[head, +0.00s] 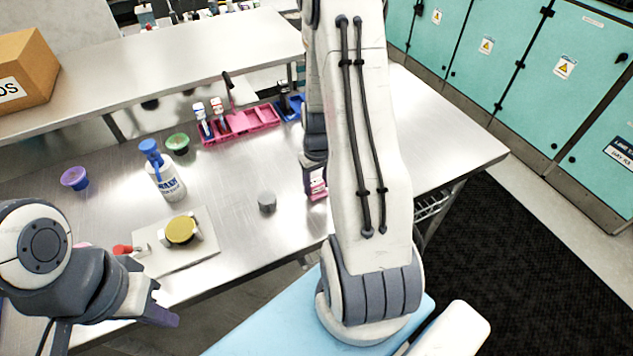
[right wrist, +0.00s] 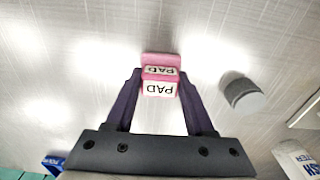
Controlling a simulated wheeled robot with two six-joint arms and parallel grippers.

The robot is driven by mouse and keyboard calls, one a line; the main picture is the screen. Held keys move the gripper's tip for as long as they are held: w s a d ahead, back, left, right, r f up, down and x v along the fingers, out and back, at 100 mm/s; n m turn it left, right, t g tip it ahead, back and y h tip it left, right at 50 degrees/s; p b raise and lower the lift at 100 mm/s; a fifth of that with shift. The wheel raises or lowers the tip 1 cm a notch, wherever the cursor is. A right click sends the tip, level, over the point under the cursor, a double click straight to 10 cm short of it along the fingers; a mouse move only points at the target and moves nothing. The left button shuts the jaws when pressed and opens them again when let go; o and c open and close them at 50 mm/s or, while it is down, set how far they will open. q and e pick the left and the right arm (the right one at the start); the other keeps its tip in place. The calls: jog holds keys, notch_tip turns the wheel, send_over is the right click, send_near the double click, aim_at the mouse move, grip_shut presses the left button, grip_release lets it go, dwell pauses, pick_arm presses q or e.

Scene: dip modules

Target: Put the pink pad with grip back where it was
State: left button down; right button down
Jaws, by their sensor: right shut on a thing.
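The pink pad with grip (right wrist: 160,59) is a small pink block with white faces marked PAD. My right gripper (right wrist: 160,92) is shut on it, one dark finger at each side. In the head view the pad (head: 318,188) shows just left of my right arm, over the steel bench; most of the right gripper is hidden behind that arm. Whether the pad touches the bench is unclear. My left gripper (head: 160,300) is low at the left, at the bench's front edge, away from the pad; its finger gap is not clear.
A grey cylinder (head: 267,202) stands left of the pad. A pink rack (head: 240,124) with tubes and a blue holder (head: 291,106) stand behind. A wash bottle (head: 165,172), green bowl (head: 178,143), purple bowl (head: 74,178) and a plate (head: 205,251) with a yellow-topped piece (head: 181,230) are left.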

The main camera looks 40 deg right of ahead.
aim_at(317, 184)
jog(key=shift+f, duration=0.25)
jog(key=shift+c, duration=1.3)
grip_release()
jog(key=shift+r, duration=0.1)
jog(key=shift+r, duration=0.6)
notch_tip(317, 184, up, 11)
jog(key=b, duration=0.1)
jog(key=shift+s, duration=0.3)
